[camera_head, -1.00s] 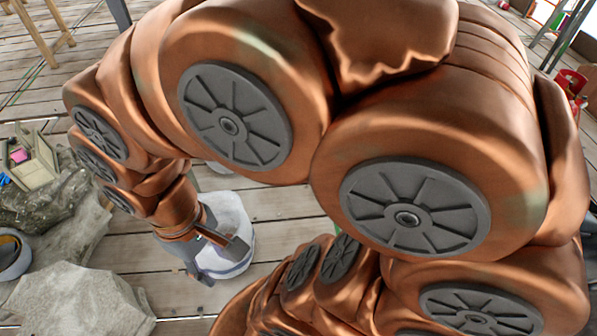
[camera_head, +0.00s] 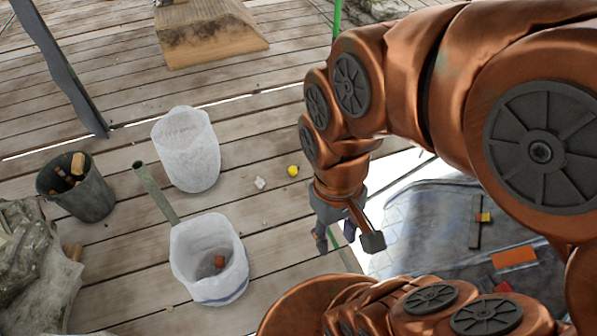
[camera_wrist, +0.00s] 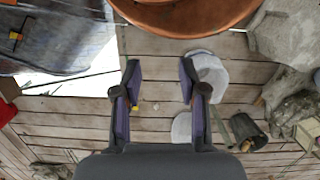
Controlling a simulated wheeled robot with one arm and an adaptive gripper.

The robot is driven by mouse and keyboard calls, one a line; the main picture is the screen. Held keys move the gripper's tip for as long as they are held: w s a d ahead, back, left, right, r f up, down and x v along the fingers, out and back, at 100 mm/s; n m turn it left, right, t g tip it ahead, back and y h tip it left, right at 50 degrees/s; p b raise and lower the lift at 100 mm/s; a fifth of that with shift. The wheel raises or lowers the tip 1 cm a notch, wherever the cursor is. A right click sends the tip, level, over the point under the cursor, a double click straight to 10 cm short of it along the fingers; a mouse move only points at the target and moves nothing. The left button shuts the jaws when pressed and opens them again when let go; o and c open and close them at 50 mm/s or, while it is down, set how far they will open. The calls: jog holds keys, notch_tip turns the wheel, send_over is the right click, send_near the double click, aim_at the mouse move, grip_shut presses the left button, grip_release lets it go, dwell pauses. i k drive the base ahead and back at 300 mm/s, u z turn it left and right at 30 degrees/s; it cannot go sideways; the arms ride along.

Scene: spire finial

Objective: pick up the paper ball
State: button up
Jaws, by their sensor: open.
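The paper ball is a small white crumpled lump (camera_head: 260,183) on the plank floor in the head view, left of a small yellow ball (camera_head: 293,171). In the wrist view a small pale spot between the fingers looks like the paper ball (camera_wrist: 155,105); it is too small to be sure. My gripper (camera_head: 347,243) is open and empty, pointing down above the floor, to the right of and nearer than the paper ball in the head view. Both fingers (camera_wrist: 160,78) stand wide apart in the wrist view.
Two whitish bins, one farther (camera_head: 188,160) and one nearer (camera_head: 207,262) with a reddish piece inside, stand left of the ball. A dark bucket (camera_head: 88,195) stands farther left. A wooden block (camera_head: 215,40) is at the back.

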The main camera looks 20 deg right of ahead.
aim_at(260, 182)
jog(key=z, duration=0.15)
jog(key=k, duration=0.55)
jog(key=z, duration=0.25)
jog(key=i, duration=1.3)
jog(key=u, duration=1.05)
jog(key=i, duration=0.4)
jog(key=u, duration=0.45)
